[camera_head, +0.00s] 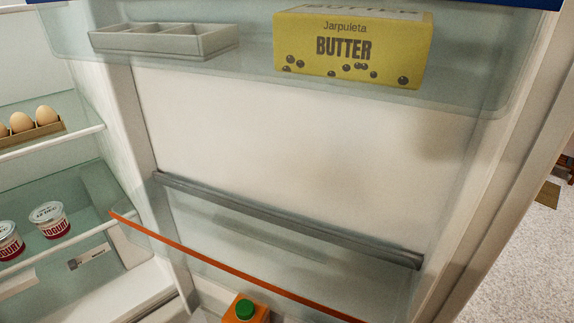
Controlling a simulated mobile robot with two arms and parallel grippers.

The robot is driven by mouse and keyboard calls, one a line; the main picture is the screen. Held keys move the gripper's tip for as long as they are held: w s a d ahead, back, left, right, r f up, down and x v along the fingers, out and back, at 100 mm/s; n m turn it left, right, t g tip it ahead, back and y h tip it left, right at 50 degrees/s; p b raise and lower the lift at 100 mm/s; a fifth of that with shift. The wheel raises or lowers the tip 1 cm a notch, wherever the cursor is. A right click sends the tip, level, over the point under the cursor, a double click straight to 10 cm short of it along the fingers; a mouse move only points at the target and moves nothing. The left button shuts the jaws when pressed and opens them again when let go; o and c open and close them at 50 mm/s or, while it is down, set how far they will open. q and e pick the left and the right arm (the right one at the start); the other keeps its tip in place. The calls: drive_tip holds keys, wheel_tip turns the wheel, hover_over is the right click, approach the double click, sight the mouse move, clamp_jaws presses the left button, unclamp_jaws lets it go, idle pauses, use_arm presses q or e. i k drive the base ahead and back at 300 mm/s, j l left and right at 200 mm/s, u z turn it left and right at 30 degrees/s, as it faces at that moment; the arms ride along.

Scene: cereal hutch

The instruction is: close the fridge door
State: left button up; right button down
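The fridge door (290,135) stands open, and its inner white face fills most of the head view. Its left edge meets the fridge body (115,105) at the left. The door's right edge (520,190) runs diagonally down the right side of the view. A yellow butter box (352,45) and an empty grey tray (165,40) sit in the door's upper clear bin. An orange carton with a green cap (245,310) shows at the bottom, mostly cut off. Neither of my grippers is in view.
Inside the fridge at left, an egg holder (40,132) with eggs stands on one shelf, with yogurt cups (48,218) on the shelf below. A grey bar (285,217) and an orange-edged bin (235,267) cross the door's lower part. Pale speckled floor (545,250) lies at right.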

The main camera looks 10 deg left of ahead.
sight(452, 190)
drive_tip(key=i+l+u, duration=0.15)
drive_tip(key=l+u, duration=1.3)
drive_tip(key=l, duration=0.25)
drive_tip(key=k+l+u, duration=0.15)
drive_tip(key=l+u, duration=0.35)
drive_tip(key=k+l+u, duration=0.1)
drive_tip(key=l+u, duration=0.15)
drive_tip(key=k+l+u, duration=0.2)
drive_tip(key=l, duration=0.25)
drive_tip(key=k+l+u, duration=0.1)
drive_tip(key=l+u, duration=0.15)
drive_tip(key=k+j+u, duration=0.1)
drive_tip(key=j, duration=0.35)
